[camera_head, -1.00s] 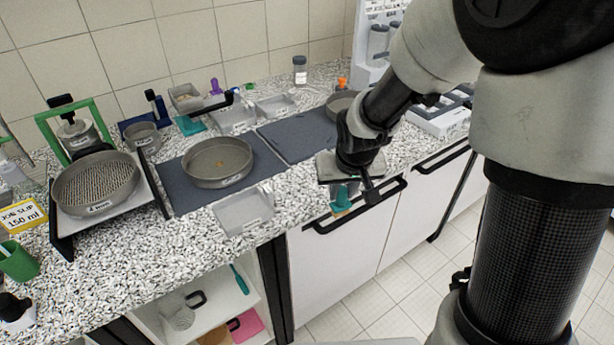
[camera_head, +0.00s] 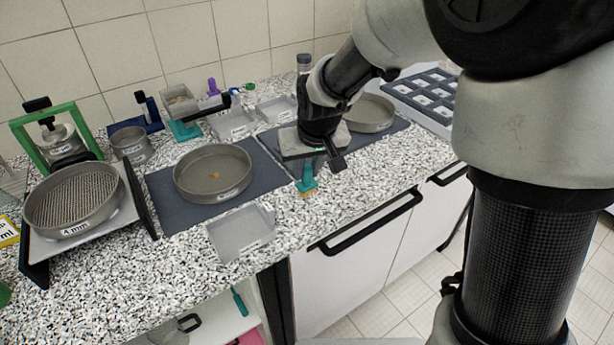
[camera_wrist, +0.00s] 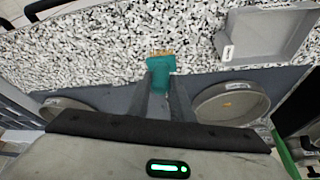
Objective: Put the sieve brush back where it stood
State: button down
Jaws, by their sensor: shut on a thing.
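The sieve brush (camera_head: 306,178) is teal with tan bristles at its lower end. My gripper (camera_head: 308,168) is shut on it and holds it with the bristles down, near the front edge of the right dark mat. In the wrist view the brush (camera_wrist: 160,66) sits between my two fingers (camera_wrist: 157,92), bristles pointing away from the palm. I cannot tell whether the bristles touch the counter.
A sieve pan (camera_head: 213,174) stands on the left dark mat (camera_head: 165,205), another pan (camera_head: 370,112) behind my gripper at right. An empty grey tray (camera_head: 241,233) lies in front. A 4 mm sieve (camera_head: 72,200) is at left. Speckled counter (camera_head: 385,165) is bare at the front right.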

aim_at(307, 179)
jog(key=shift+f, duration=1.45)
jog(key=shift+f+b, duration=0.15)
jog(key=shift+b, duration=0.15)
jog(key=c, duration=1.6)
grip_release()
jog(key=shift+o, duration=0.2)
